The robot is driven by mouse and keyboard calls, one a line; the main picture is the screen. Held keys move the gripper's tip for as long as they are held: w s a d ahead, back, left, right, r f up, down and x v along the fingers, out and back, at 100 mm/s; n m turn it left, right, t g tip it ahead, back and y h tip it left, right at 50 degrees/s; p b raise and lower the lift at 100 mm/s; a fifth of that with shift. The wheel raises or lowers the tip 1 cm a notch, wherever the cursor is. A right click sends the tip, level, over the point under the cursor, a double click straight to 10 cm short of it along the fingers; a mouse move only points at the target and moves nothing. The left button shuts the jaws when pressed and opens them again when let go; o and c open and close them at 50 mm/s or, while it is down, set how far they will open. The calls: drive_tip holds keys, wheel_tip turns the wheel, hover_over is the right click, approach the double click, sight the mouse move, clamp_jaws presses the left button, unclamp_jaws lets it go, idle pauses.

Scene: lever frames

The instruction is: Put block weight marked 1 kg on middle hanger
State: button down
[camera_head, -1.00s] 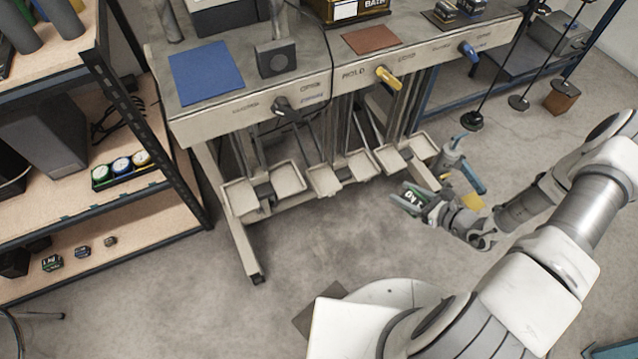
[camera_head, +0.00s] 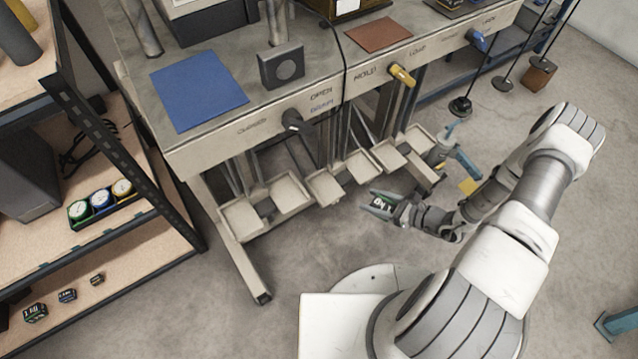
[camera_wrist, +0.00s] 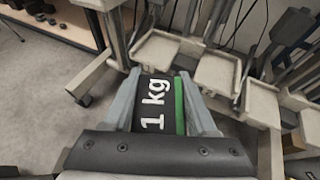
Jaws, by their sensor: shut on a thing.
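The black block weight marked 1 kg (camera_head: 380,202), with a green edge, is held in my gripper (camera_head: 378,204). In the wrist view my gripper (camera_wrist: 158,88) is shut on the block (camera_wrist: 153,105), and its white lettering is readable. The block is in front of the pale trays, apart from them.
The bench (camera_head: 225,125) carries a dark lever, a yellow lever (camera_head: 401,75) and a blue lever (camera_head: 478,41). Several pale trays (camera_head: 325,188) sit below it. A shelf (camera_head: 150,240) with small weights stands left.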

drive_tip(key=a, duration=0.1)
drive_tip(key=b, duration=0.3)
hover_over(319, 183)
drive_tip(key=shift+s+d+f, duration=0.1)
drive_tip(key=shift+d, duration=0.05)
drive_tip(key=shift+w+a+f+b, duration=0.1)
drive_tip(key=shift+a+f+b, duration=0.05)
drive_tip(key=shift+f+b, duration=0.6)
drive_tip(key=shift+w+a+f+b, duration=0.1)
drive_tip(key=shift+f+b, duration=0.3)
drive_tip(key=shift+f, duration=0.55)
drive_tip(key=shift+f, duration=0.15)
drive_tip(key=shift+c, duration=2.4)
unclamp_jaws()
drive_tip(key=shift+s+f, duration=0.1)
